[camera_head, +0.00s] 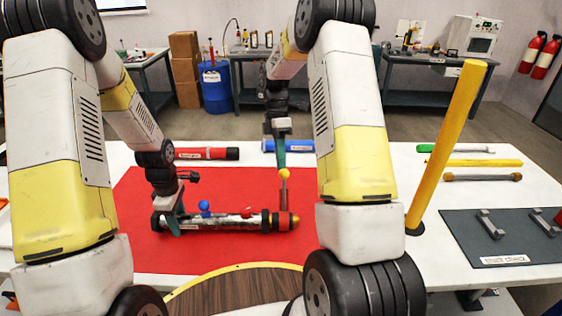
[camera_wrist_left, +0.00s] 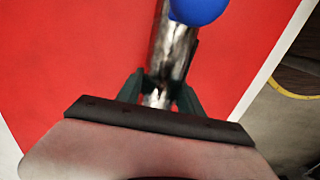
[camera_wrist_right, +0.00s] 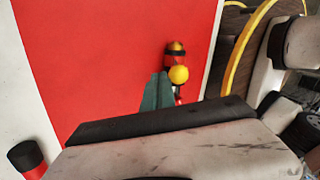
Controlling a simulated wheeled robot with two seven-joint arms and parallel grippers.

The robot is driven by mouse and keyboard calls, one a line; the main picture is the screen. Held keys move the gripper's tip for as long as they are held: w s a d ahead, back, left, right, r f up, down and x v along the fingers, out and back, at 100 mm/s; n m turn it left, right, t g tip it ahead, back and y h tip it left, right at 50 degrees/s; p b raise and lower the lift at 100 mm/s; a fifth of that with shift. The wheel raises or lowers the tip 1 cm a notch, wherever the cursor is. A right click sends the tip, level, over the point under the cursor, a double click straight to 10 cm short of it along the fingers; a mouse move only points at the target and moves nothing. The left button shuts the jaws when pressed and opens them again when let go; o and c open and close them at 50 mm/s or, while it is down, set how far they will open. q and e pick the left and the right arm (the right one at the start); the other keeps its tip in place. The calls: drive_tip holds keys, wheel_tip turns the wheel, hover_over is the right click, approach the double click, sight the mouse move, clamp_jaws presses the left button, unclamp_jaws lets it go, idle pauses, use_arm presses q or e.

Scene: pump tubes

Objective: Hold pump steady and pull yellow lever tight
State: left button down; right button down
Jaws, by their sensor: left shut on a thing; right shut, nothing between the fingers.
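The pump (camera_head: 236,221) is a scuffed metal tube with a red and black right end, lying on the red mat (camera_head: 140,250). A blue ball knob (camera_head: 204,206) stands near its left part and also shows in the left wrist view (camera_wrist_left: 198,8). The yellow lever (camera_head: 284,174) has a ball top on a thin upright stem at the right end. My left gripper (camera_head: 172,222) is shut on the pump near its left end. My right gripper (camera_head: 279,158) is shut and empty, its tips close beside the yellow ball (camera_wrist_right: 179,74); whether they touch I cannot tell.
A red tube (camera_head: 205,154) and a blue tube (camera_head: 285,146) lie behind the mat. A tall yellow post (camera_head: 445,145) stands to the right. Tools (camera_head: 470,163) lie at the back right, and a dark mat (camera_head: 480,225) with grey brackets sits at the right.

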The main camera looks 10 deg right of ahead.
drive_tip(key=shift+s+r, duration=0.1)
drive_tip(key=s+a+r+t, duration=0.1)
drive_tip(key=s+a+t, duration=0.1)
drive_tip(key=s, duration=0.7)
drive_tip(key=s+a+r+t+h, duration=0.1)
drive_tip(key=s+t, duration=0.3)
drive_tip(key=s, duration=0.5)
drive_tip(key=shift+a, duration=0.45)
